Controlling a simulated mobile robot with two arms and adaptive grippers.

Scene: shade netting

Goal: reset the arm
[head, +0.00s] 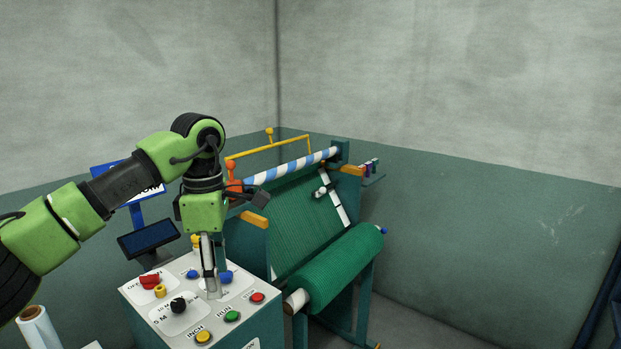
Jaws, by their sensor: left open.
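My left arm, green and black, comes in from the left in the head view and bends down at the wrist. My left gripper (209,283) is open and points down over the white-topped control panel (262,283). Its fingers are close to the panel top beside a blue button (226,277); I cannot tell if they touch it. No object shows between the fingers. My right gripper is not in view.
The panel carries a black knob (178,305), a red switch (150,281) and several coloured buttons. Behind it stands the netting machine with a green roll (343,265) and a striped bar (293,166). A dark screen (149,236) stands behind left. Floor at right is clear.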

